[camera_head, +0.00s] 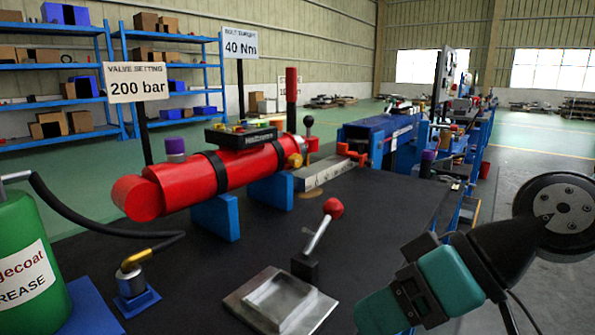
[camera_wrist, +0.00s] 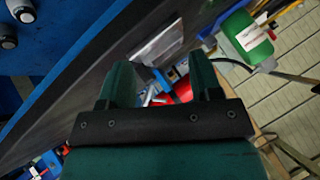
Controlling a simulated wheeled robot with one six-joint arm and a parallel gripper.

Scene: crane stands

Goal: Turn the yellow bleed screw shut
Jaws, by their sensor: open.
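A small yellow-gold knob (camera_head: 295,160), which looks like the bleed screw, sits at the right end of the red cylinder (camera_head: 190,180). The cylinder lies on blue supports (camera_head: 215,217) on the dark bench. How far the screw is turned cannot be told. My gripper is at the lower right in the head view, well apart from the screw. In the wrist view my gripper (camera_wrist: 162,78) shows two teal fingers apart, with nothing held between them. Something red shows beyond the fingers; the screw cannot be made out there.
A lever with a red ball (camera_head: 333,207) stands near a metal plate (camera_head: 280,302) on the bench. A green grease canister (camera_head: 28,265) with a black hose and brass fitting (camera_head: 135,262) is at left. A "200 bar" sign (camera_head: 137,82) stands behind the cylinder.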

